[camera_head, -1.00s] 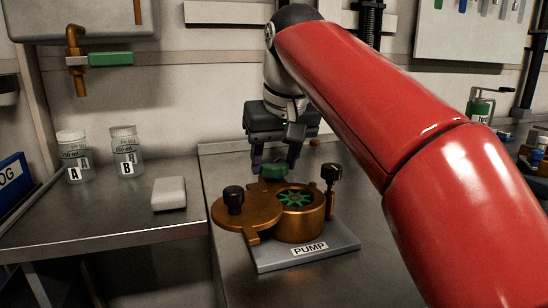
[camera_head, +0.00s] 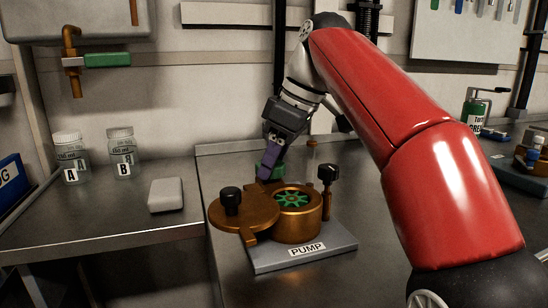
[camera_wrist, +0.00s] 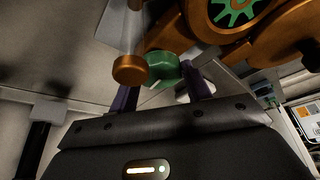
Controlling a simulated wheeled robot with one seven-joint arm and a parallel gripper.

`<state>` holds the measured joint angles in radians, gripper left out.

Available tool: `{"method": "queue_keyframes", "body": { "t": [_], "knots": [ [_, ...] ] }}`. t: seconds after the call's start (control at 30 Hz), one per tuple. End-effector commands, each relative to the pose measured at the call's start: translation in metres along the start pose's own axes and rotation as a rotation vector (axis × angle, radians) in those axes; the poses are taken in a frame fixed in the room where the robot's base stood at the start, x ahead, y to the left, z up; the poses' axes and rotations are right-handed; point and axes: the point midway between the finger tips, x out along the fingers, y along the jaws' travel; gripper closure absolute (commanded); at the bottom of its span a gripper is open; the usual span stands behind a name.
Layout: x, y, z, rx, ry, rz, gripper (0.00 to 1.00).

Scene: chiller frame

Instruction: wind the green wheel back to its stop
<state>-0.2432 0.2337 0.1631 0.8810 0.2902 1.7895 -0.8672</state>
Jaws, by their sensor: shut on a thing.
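The green wheel (camera_head: 277,172) sits at the back of the bronze pump (camera_head: 300,226). My gripper (camera_head: 269,170) reaches down to it from behind and is shut on it, tilted in the head view. In the wrist view the green wheel (camera_wrist: 163,69) lies between the two purple fingers of my gripper (camera_wrist: 160,88), which partly hide it. A green star-shaped impeller (camera_head: 291,199) shows inside the open round pump housing. The wheel's stop cannot be made out.
The pump's bronze cover (camera_head: 242,216) with a black knob is swung to the left. A black-knobbed post (camera_head: 327,190) stands at right. A bronze-capped post (camera_wrist: 130,69) is close to my fingers. A pale block (camera_head: 166,195) and two jars (camera_head: 121,155) stand left.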

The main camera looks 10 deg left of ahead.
Motion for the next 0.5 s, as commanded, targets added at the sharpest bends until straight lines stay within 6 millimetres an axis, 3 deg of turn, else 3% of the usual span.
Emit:
{"method": "queue_keyframes", "body": {
  "t": [0.5],
  "knots": [
    [0.0004, 0.0014, 0.0001, -0.126, -0.001, -0.052, 0.74]
  ]
}}
